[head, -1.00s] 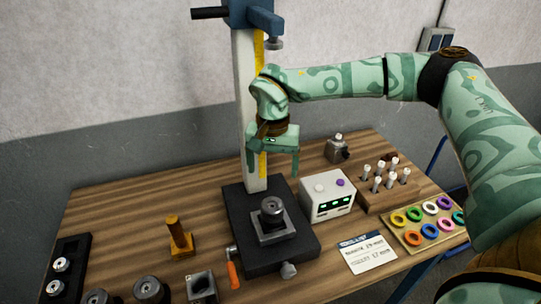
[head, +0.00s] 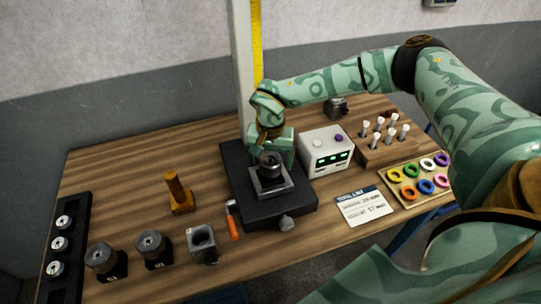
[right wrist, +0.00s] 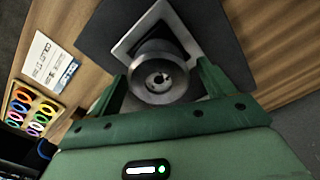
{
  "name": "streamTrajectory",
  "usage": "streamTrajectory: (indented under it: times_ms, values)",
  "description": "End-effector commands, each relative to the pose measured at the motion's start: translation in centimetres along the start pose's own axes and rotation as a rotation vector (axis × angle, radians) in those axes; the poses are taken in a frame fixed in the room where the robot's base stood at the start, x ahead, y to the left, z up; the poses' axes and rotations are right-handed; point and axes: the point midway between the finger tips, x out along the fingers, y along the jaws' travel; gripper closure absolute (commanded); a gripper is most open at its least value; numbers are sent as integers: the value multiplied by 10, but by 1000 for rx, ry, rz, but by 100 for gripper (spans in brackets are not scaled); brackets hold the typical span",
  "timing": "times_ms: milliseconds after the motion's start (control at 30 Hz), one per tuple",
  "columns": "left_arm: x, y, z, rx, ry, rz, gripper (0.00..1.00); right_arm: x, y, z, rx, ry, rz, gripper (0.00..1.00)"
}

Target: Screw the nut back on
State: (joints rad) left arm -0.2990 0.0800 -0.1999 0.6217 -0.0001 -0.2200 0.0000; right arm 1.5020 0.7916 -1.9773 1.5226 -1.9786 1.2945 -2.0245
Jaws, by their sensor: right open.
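A dark grey round nut (head: 270,162) with a centre hole sits on a square metal block (head: 271,184) on the black base of the stand. It also shows in the right wrist view (right wrist: 162,80), end-on. My right gripper (head: 279,150) is open at the nut, and its fingers (right wrist: 161,88) stand on either side of it with gaps showing. What holds the nut below is hidden. My left gripper is not in view.
A white box with a green display (head: 326,150) stands close to the right of the base. An orange-handled tool (head: 232,222), an orange post (head: 179,193) and several holders (head: 153,249) lie to the left. Coloured rings (head: 413,177) and a card (head: 363,206) are at right.

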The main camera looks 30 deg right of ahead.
Motion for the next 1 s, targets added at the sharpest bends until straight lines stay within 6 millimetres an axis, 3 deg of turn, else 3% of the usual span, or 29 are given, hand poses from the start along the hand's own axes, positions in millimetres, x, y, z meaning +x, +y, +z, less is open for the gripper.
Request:
streamTrajectory:
  times_ms: [67,233,433,700,800,1000]
  values:
    - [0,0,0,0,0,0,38,0,0,0,0,0,0,24]
    - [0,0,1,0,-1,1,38,0,0,0,0,0,0,71]
    - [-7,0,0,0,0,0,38,-3,0,0,88,-1,1,70]
    - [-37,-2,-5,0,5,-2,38,-5,-1,1,649,-1,-1,70]
    - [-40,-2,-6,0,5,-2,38,-3,-1,0,766,-1,-3,70]
    - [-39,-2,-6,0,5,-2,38,-2,-2,-1,804,0,-6,70]
